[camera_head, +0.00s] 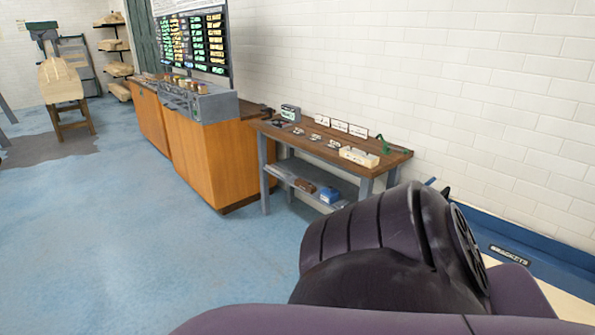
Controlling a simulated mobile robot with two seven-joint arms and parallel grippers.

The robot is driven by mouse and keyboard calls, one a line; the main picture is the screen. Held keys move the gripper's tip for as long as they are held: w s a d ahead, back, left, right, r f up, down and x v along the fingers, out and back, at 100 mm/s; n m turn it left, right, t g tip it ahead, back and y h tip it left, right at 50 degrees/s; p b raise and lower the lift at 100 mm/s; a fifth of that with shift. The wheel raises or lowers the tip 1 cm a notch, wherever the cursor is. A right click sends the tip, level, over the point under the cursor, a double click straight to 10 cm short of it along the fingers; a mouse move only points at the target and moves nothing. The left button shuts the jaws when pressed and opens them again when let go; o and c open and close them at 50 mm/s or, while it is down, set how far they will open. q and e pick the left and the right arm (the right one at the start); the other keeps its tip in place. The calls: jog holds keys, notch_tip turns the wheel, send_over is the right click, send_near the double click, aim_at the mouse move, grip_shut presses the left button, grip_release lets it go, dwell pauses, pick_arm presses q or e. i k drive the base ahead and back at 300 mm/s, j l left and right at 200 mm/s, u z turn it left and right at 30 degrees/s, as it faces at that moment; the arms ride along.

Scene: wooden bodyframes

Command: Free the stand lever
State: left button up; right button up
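A pale wooden bodyframe (60,82) rests on a brown wooden stand (75,122) at the far left, well away from me. A dark green part (42,28) shows above it. No lever on the stand can be made out at this distance. Neither of my grippers is in view. A large purple and black part of my own body fills the lower right and hides the floor there.
An orange cabinet (210,160) with a grey control box (200,102) stands along the wall. Right of it is a workbench (285,133) with small labelled items and a green tool (383,145). Wooden pieces fill a back shelf (115,70). The blue floor (130,240) is clear.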

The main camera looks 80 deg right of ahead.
aim_at(429, 183)
jog(key=z, duration=0.45)
jog(key=l+z, duration=0.15)
jog(key=z, duration=0.75)
jog(key=i+l+z, duration=0.1)
jog(key=z, duration=0.35)
jog(key=i+l+z, duration=0.1)
jog(key=z, duration=0.35)
jog(key=i+z, duration=0.15)
jog(key=z, duration=0.3)
jog(key=i+z, duration=0.5)
jog(key=z, duration=0.15)
jog(key=i+j+z, duration=0.1)
jog(key=z, duration=0.25)
jog(key=i+j, duration=0.2)
jog(key=i, duration=0.15)
jog(key=i+j+z, duration=0.1)
jog(key=i+j, duration=0.15)
jog(key=i, duration=0.1)
